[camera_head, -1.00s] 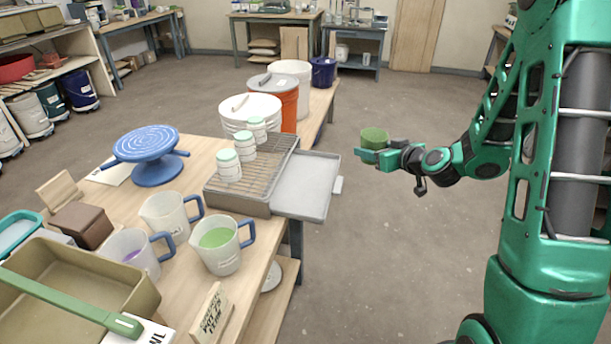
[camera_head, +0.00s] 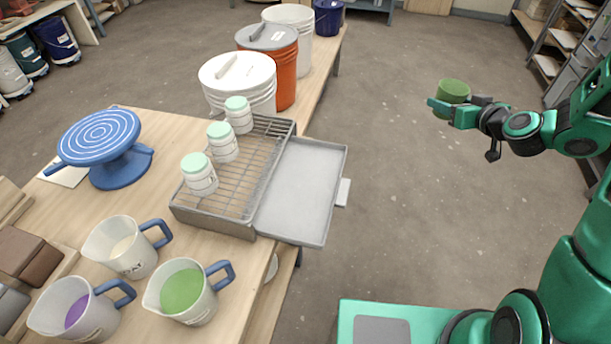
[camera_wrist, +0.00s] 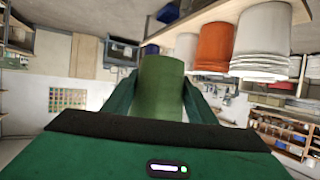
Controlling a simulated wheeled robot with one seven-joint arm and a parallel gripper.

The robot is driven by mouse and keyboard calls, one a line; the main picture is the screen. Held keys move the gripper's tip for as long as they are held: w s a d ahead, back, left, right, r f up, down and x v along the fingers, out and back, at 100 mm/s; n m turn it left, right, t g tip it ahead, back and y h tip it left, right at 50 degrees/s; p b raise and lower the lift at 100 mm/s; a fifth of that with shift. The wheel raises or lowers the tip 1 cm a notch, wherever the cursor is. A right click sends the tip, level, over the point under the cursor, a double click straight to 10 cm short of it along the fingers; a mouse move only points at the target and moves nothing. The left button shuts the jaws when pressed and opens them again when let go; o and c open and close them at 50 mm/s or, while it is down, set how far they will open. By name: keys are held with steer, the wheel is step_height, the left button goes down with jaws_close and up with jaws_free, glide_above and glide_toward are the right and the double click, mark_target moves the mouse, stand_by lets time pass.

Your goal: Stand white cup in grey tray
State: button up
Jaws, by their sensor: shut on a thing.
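The grey tray (camera_head: 300,190) is an empty shallow tray sticking out from the right side of the wire rack, past the table edge. My gripper (camera_head: 447,104) is shut on a green cup (camera_head: 453,91), held upright over open floor, to the right of and apart from the tray. In the wrist view the green cup (camera_wrist: 162,90) sits between my two fingers. I see no plain white cup; the cup in my grip looks green outside. The inside of the cup is not clearly visible.
Several white jars with green lids stand on the wire rack (camera_head: 240,175). White and orange buckets (camera_head: 285,65) stand behind it. Jugs with blue handles, one with green glaze (camera_head: 183,290), and a blue turntable (camera_head: 100,150) are on the table. Floor right of the tray is clear.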

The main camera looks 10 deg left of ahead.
steer(key=shift+a, duration=0.1)
steer(key=s+a+n+g+y, duration=0.1)
steer(key=s+a+n+y, duration=0.1)
steer(key=a, duration=0.6)
steer(key=s+a+n+g+y, duration=0.2)
steer(key=s+a+n+y, duration=0.1)
steer(key=a, duration=0.5)
step_height(320, 180, up, 2)
steer(key=r+n+g+y, duration=0.1)
steer(key=n+g+y, duration=0.3)
steer(key=n+g, duration=0.45)
glide_above(313, 188)
steer(key=w+a, duration=0.1)
steer(key=a, duration=0.2)
steer(key=s+a+r+n+g, duration=0.1)
steer(key=s+a+n+g, duration=0.3)
steer(key=s, duration=0.6)
steer(key=shift+g, duration=0.55)
steer(key=w+d+f, duration=0.2)
steer(key=w, duration=0.1)
steer(key=w+d+f, duration=0.2)
steer(key=w, duration=0.1)
steer(key=w+d+f, duration=0.2)
steer(key=w+d, duration=0.1)
steer(key=shift+f, duration=2.35)
